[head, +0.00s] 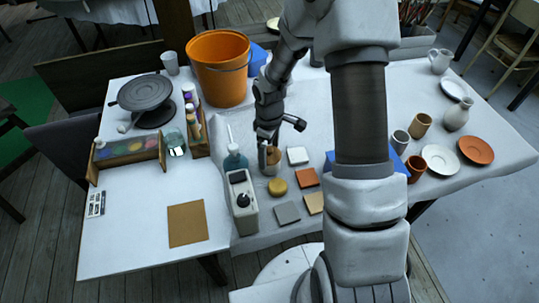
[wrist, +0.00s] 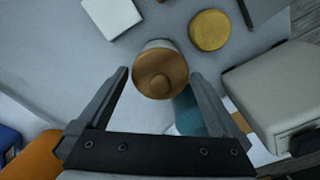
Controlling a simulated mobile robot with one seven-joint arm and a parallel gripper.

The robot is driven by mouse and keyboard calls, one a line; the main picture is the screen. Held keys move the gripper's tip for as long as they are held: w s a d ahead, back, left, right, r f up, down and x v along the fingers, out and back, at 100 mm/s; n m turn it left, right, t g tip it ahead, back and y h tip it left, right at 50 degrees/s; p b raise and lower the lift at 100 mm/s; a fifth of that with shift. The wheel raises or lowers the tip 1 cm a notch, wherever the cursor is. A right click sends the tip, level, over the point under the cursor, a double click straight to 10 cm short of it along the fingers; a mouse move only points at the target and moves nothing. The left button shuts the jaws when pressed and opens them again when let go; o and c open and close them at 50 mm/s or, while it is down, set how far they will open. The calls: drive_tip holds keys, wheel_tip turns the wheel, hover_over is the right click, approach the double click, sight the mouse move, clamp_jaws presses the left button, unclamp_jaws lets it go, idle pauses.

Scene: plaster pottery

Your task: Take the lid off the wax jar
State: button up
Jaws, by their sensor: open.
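The wax jar (wrist: 154,45) is a pale round jar, seen from above between my fingers in the wrist view. Its brown, wood-like lid (wrist: 160,84) with a round knob sits on top. In the head view the jar (head: 270,168) stands on the white table, its upper part partly hidden by my gripper (head: 268,145). In the wrist view my gripper (wrist: 160,74) is open, one finger on each side of the lid. I see no clear grip on it, and the height between fingertips and lid is hard to judge.
A yellow round disc (head: 277,187) lies close in front of the jar. Several square tiles (head: 307,177) lie to the right. A teal bottle (head: 236,162) and a pale boxy device (head: 242,202) stand close on the left. An orange bucket (head: 219,75) stands behind.

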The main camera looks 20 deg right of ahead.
drive_tip(key=shift+c, duration=0.3)
drive_tip(key=c, duration=1)
drive_tip(key=shift+r, duration=0.1)
